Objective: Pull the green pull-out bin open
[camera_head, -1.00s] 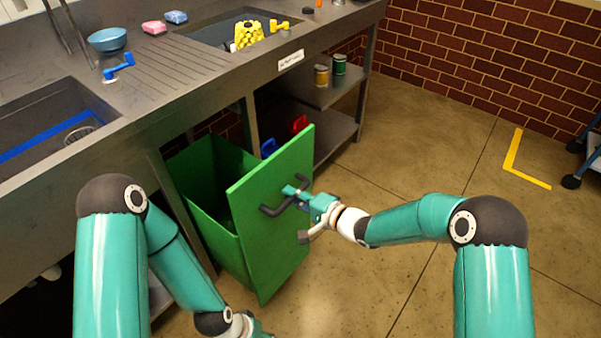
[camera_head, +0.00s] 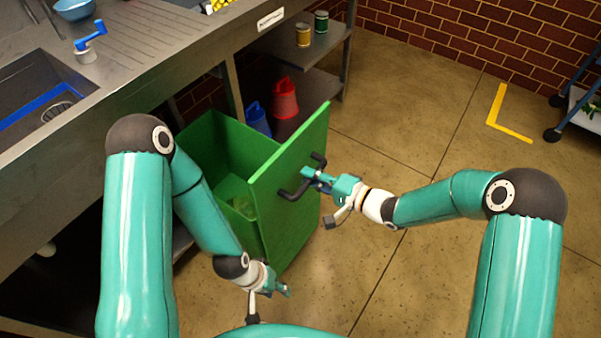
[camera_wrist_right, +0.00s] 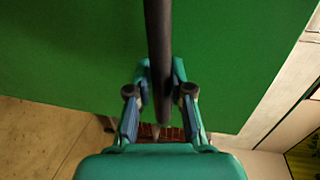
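The green pull-out bin (camera_head: 285,200) stands out from under the counter in the head view, its inside partly visible behind the front panel. A dark bar handle (camera_head: 287,195) is on the panel's outer face. My right gripper (camera_head: 308,176) is at the handle. In the right wrist view the handle bar (camera_wrist_right: 158,40) runs between the fingers of the right gripper (camera_wrist_right: 161,80), which are closed in on it, with the green panel behind. My left gripper (camera_head: 284,291) is low in front of the bin, apart from it; its finger opening is too small to tell.
The metal counter (camera_head: 150,60) with a sink runs along the left. A blue container (camera_head: 257,118) and a red container (camera_head: 285,98) stand on the lower shelf beside the bin. Open floor (camera_head: 400,150) lies to the right; a cart (camera_head: 580,110) stands far right.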

